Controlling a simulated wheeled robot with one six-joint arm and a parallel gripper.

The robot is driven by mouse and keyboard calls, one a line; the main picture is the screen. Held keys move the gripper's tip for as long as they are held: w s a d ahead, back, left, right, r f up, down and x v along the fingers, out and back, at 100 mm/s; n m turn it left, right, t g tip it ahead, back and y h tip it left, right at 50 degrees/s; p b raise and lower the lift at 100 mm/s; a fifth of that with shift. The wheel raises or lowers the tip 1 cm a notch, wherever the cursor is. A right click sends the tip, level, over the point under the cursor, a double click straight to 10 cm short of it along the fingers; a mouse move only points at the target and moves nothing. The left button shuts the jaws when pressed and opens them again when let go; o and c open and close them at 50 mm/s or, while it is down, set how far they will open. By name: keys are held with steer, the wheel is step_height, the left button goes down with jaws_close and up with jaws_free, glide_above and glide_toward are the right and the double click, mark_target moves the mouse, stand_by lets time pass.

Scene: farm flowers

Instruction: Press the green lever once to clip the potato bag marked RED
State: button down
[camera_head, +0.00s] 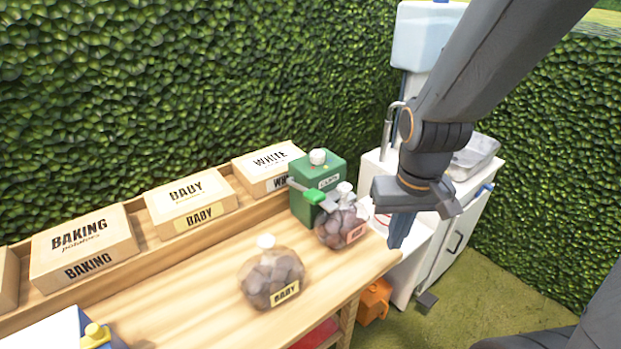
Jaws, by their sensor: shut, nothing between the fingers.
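A green clip machine (325,176) stands at the right end of the wooden bench, with a bright green lever (313,197) on its front. A clear potato bag with a red label, which seems to read RED (341,229), stands against the front of the machine, its pale neck up near the lever. My gripper (397,240) is shut and empty. It points down, to the right of the bag in the picture and apart from the lever.
Another bag, marked BABY (270,278), stands on the bench (200,300). Boxes marked BAKING (85,245), BABY (190,200) and WHITE (268,166) line the back. A white sink cabinet (440,235) stands to the right. An orange thing (374,300) is below.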

steer(key=w+a+r+n+y+b, duration=0.1)
steer(key=w+a+r+n+b, duration=0.2)
steer(key=w+a+r, duration=1)
step_height(320, 180, up, 4)
steer(key=a+n, duration=0.1)
steer(key=n, duration=0.2)
steer(key=shift+w+r+n+t, duration=0.15)
steer(key=shift+w+n+t, duration=0.15)
steer(key=shift+w+n, duration=0.1)
steer(key=shift+a, duration=0.1)
steer(key=p, duration=0.2)
glide_above(312, 192)
steer(key=f, duration=1.2)
steer(key=shift+s+d+f, duration=0.15)
steer(key=shift+s+d, duration=0.05)
steer(key=shift+s, duration=0.15)
steer(key=shift+f+p, duration=0.3)
steer(key=shift+f, duration=0.45)
steer(key=shift+s, duration=0.1)
